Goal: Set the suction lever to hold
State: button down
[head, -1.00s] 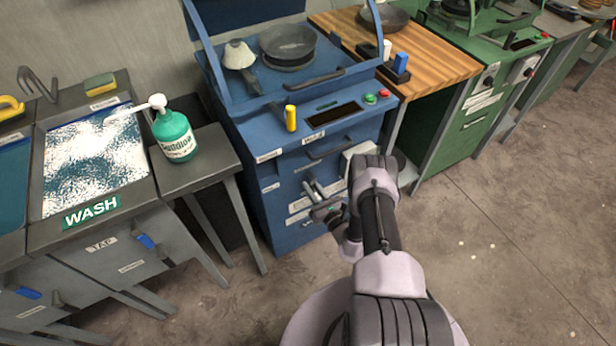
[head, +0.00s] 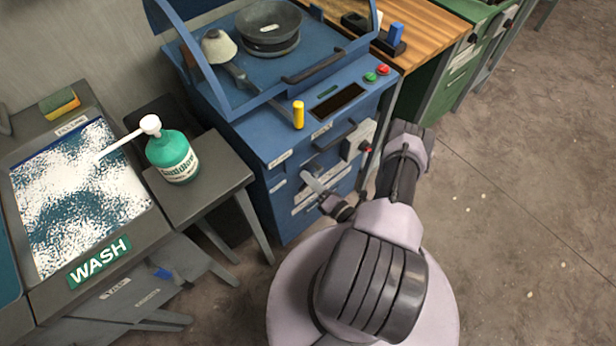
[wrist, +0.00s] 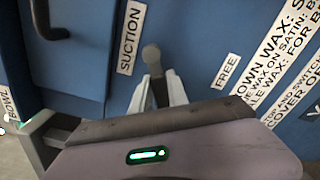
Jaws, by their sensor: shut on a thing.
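The suction lever (wrist: 151,54) shows a round grey knob and a short stem on the blue cabinet front in the wrist view. My gripper (wrist: 157,84) is shut on it, with a pale finger on each side of the stem. A white SUCTION label (wrist: 131,37) is left of the lever and a FREE label (wrist: 226,71) is right of it. No label reading HOLD can be made out. In the head view my gripper (head: 314,181) is against the front of the blue machine (head: 262,135); the lever is too small to make out there.
The machine has a dark handle (head: 337,138), a grey box with a red knob (head: 358,140), and a yellow lever (head: 298,115) on top. A side table (head: 215,190) with a green pump bottle (head: 172,158) stands left. Open floor (head: 500,220) lies right.

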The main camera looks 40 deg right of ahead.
jog(key=m, duration=0.1)
jog(key=r+m, duration=0.1)
jog(key=shift+a+m, duration=0.2)
jog(key=shift+m, duration=0.1)
jog(key=shift+a+r+m+b, duration=0.1)
jog(key=shift+r+m+b, duration=0.15)
jog(key=shift+m, duration=0.6)
jog(key=shift+r+m+b, duration=0.15)
jog(key=shift+r+m, duration=0.15)
jog(key=shift+m, duration=0.55)
jog(key=shift+r, duration=0.1)
jog(key=c, duration=1.3)
grip_release()
jog(key=shift+s, duration=0.1)
